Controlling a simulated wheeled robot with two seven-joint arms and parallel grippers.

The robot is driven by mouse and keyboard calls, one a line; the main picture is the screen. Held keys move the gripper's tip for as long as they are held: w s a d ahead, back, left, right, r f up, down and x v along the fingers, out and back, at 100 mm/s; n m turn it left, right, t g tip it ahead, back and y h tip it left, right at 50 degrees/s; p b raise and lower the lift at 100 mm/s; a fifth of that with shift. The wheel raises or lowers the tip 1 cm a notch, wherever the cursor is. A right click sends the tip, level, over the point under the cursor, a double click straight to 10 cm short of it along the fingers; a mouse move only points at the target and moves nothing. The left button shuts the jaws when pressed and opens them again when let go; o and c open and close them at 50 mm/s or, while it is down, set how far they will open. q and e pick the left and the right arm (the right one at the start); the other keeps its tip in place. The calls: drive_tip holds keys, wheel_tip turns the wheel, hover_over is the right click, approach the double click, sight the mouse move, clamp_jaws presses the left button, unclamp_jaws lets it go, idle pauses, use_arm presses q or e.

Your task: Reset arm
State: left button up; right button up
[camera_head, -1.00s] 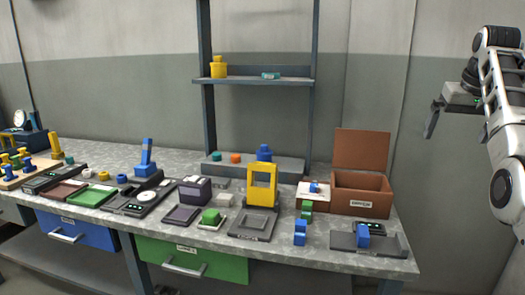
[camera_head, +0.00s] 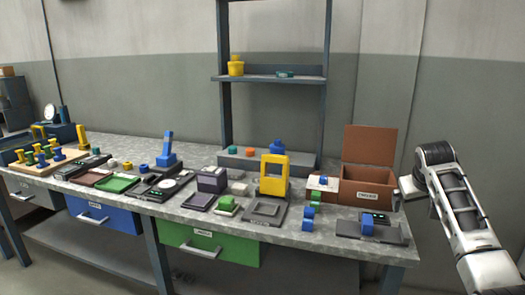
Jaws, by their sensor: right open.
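My right arm (camera_head: 460,215) comes in from the lower right, bent at a dark joint, beside the right end of the workbench. My right gripper (camera_head: 402,192) shows small at the arm's left side, next to the brown box; it is open, with nothing seen in it. Part of it is hidden by the arm. My left gripper is not in view.
A shelf (camera_head: 270,79) stands behind.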

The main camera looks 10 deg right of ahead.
drive_tip(key=s+a+f+n+t+y, duration=0.2)
drive_tip(key=s+a+f, duration=0.4)
drive_tip(key=a+f, duration=0.45)
drive_tip(key=s+a+f+n+t+y, duration=0.1)
drive_tip(key=s+a+f+n, duration=0.2)
drive_tip(key=s+a+f, duration=0.7)
drive_tip(key=s+a+f+t+y, duration=0.2)
drive_tip(key=s+a+f+y, duration=0.1)
drive_tip(key=s+a, duration=0.9)
drive_tip(key=s+y, duration=0.1)
drive_tip(key=s, duration=0.3)
drive_tip(key=shift+m+y, duration=0.4)
